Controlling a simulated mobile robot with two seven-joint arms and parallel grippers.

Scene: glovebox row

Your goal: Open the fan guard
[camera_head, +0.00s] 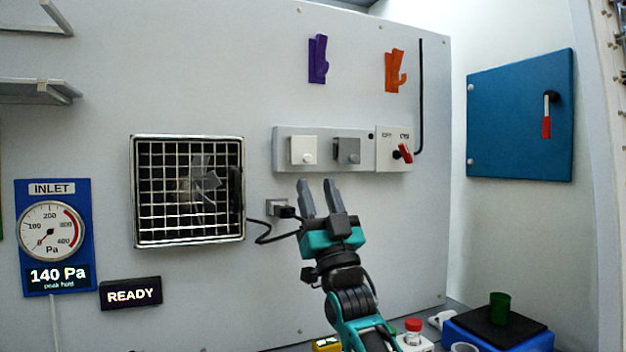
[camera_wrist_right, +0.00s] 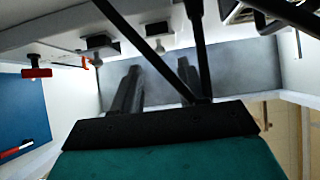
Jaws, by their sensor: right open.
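The fan guard (camera_head: 188,236) is a square chrome-framed grid on the wall, left of centre in the head view. It lies flat over the dark fan (camera_head: 203,185) and looks closed. A dark upright handle (camera_head: 236,190) sits at its right side. My right gripper (camera_head: 319,183) is open and empty, pointing up, to the right of the guard and apart from it. Its two fingers also show in the right wrist view (camera_wrist_right: 160,88). My left gripper is not in view.
A plug with a black cable (camera_head: 286,211) sits between guard and gripper. A switch panel (camera_head: 322,148) is above the gripper. An INLET gauge (camera_head: 52,235) and READY sign (camera_head: 131,293) are at left. A blue cabinet (camera_head: 515,120) is at right. Small items stand lower right.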

